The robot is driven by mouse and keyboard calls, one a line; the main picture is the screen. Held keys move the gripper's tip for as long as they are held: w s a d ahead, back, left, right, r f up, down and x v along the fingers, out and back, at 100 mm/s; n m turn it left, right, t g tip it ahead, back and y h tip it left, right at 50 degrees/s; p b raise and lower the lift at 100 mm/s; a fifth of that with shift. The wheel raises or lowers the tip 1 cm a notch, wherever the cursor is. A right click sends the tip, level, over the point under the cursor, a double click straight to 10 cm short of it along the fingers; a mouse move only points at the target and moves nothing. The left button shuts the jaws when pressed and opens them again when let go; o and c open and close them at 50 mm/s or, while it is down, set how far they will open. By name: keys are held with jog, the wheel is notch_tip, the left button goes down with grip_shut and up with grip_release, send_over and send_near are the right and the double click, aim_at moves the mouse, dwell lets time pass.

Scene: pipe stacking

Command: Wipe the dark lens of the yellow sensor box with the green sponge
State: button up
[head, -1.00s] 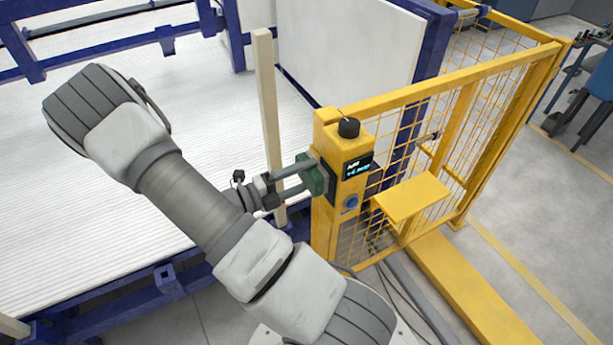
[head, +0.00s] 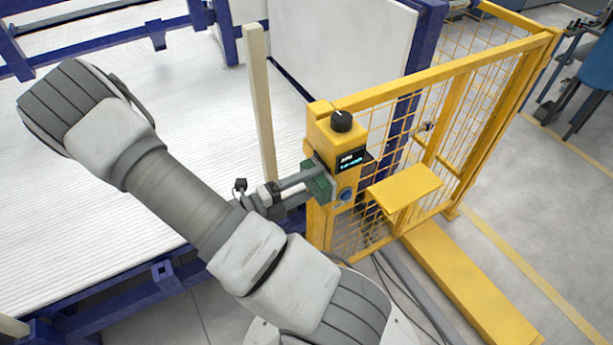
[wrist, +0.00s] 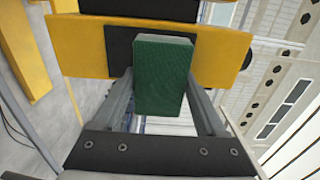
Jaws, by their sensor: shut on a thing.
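The yellow sensor box (head: 335,133) stands on a post at the corner of the yellow fence, with a black knob on top, a small lit display and a blue button. My gripper (head: 316,184) is at its left side, shut on the green sponge (head: 316,174). In the wrist view the sponge (wrist: 161,75) sits between the two fingers, in front of the yellow box face (wrist: 75,42). A dark patch (wrist: 119,48), apparently the lens, shows beside the sponge and is partly hidden by it. Whether they touch is hard to tell.
A pale upright post (head: 262,105) stands close to the left of my gripper. The white ribbed bed (head: 90,200) with its blue frame lies behind the arm. A yellow shelf (head: 404,188) and mesh fence (head: 470,100) are right of the box.

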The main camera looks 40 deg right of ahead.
jog(key=shift+s+a, duration=0.15)
jog(key=shift+s, duration=0.7)
jog(key=shift+v, duration=3)
jog(key=shift+a, duration=0.15)
jog(key=shift+v, duration=1.35)
